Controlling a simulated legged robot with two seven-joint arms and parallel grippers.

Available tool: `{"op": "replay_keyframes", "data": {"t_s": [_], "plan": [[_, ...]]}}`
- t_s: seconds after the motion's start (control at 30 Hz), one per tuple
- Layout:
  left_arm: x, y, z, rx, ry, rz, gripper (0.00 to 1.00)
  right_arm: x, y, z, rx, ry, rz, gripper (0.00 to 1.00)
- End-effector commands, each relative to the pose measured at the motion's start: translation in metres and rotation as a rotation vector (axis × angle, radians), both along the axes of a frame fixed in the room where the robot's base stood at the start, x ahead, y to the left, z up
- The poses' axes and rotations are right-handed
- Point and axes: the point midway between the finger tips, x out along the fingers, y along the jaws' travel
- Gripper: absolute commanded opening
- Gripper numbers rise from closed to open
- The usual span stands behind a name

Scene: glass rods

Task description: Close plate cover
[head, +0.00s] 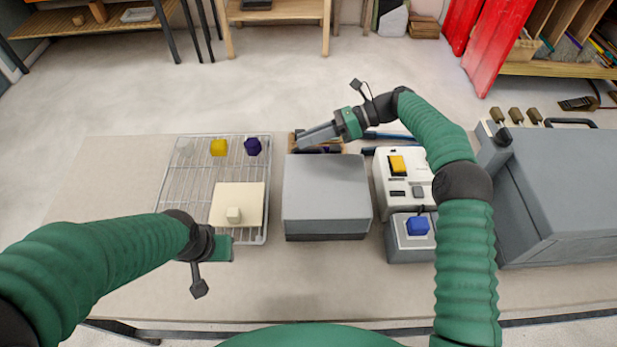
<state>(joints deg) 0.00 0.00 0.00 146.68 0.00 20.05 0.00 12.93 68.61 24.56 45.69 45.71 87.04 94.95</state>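A grey box-shaped unit (327,190) stands in the middle of the table. Its flat top looks like a lid lying down over a darker base; I take it for the plate cover, and no gap is clear from here. My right gripper (317,135) is just behind the unit's back edge, pointing left, and its finger gap cannot be made out. I cannot tell whether it touches the unit. My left gripper (222,248) is at the front of the wire rack, left of the unit, seen from above with its fingers hidden.
The wire rack (172,205) holds a cream square plate with a knob (238,205), a yellow piece (218,147) and a purple piece (252,146). Right of the unit are a white box with a yellow switch (397,164), a blue-buttoned box (417,226) and a large grey machine (560,190).

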Motion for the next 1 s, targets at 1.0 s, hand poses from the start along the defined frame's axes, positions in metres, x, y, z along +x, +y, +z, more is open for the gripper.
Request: {"op": "replay_keyframes", "data": {"t_s": [1.0], "plan": [[0.000,0.000,-0.006,0.000,0.000,0.000,0.36,-0.140,0.002,0.011,-0.003,0.000,0.000,0.20]]}}
